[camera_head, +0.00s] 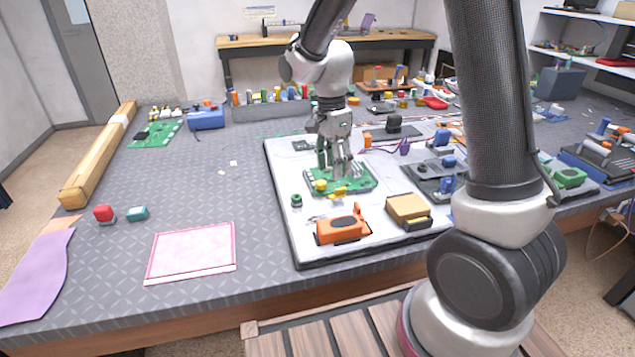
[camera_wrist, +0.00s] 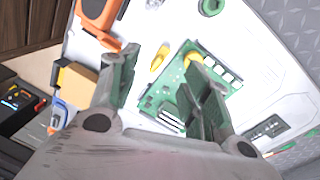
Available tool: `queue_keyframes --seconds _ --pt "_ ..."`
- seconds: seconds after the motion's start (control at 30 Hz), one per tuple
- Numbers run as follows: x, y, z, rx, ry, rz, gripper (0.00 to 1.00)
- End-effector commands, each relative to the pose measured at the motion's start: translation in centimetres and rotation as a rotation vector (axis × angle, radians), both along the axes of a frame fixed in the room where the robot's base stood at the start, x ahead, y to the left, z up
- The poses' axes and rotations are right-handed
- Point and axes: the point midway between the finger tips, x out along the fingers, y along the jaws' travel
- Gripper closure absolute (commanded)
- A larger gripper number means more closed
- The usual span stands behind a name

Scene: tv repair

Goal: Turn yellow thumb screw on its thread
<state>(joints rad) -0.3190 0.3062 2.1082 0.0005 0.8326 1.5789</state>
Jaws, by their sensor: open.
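A round yellow thumb screw (camera_head: 320,186) sits at the left corner of the green circuit board (camera_head: 367,183). In the wrist view, the yellow screw (camera_wrist: 193,58) shows at the board's edge, close to the tip of the right-hand finger. Its thread is hidden. A second, longer yellow piece (camera_wrist: 158,61) lies beside the board. My gripper (camera_head: 337,172) points down over the board, fingers apart. In the wrist view, the gripper (camera_wrist: 160,66) has nothing between its fingers, and the screw is not between them. I cannot tell whether a fingertip touches the board.
The board rests on a white mat (camera_head: 285,165). An orange tool (camera_head: 341,230) and a tan block (camera_head: 408,209) lie in front of it. A small green ring (camera_head: 296,201) is at the left. A pink sheet (camera_head: 192,252) lies further left, with bare table around it.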

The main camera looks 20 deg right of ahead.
Motion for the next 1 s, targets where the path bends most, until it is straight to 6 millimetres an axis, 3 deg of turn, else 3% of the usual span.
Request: queue_keyframes --seconds 0.1,0.2,0.4,0.57,1.0 --pt "2.6 0.9 -0.2 -0.017 -0.052 -0.382 0.52" --pt "4.0 1.3 0.5 -0.015 -0.092 -0.67 0.52" --pt "4.5 1.4 0.6 -0.022 -0.108 -1.024 0.52" --pt "4.4 1.4 -0.1 -0.028 -0.107 -1.098 0.52" --pt "4.4 1.4 -6.5 -0.028 -0.107 -1.096 0.52"
